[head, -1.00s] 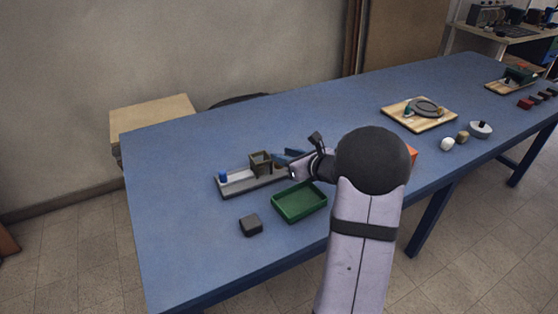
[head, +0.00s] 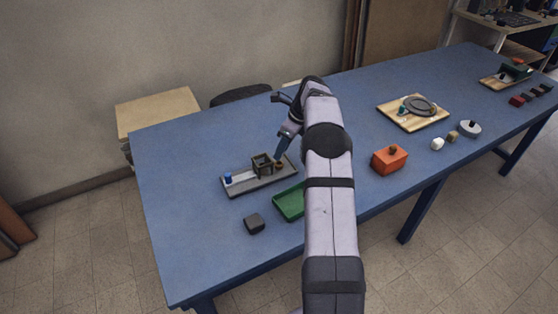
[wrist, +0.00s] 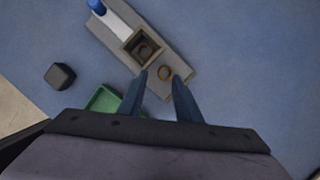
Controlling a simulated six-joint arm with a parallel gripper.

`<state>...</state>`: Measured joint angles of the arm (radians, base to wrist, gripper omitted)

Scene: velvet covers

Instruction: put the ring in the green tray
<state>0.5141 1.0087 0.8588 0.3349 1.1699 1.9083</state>
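I cannot tell the height gap, and nothing is held. The green tray (head: 287,205) stands in front of the board, partly hidden by my arm. Its corner shows in the wrist view (wrist: 101,99), partly behind a finger.
A dark grey block (head: 254,223) is left of the tray. An orange box (head: 389,161) stands to the right.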

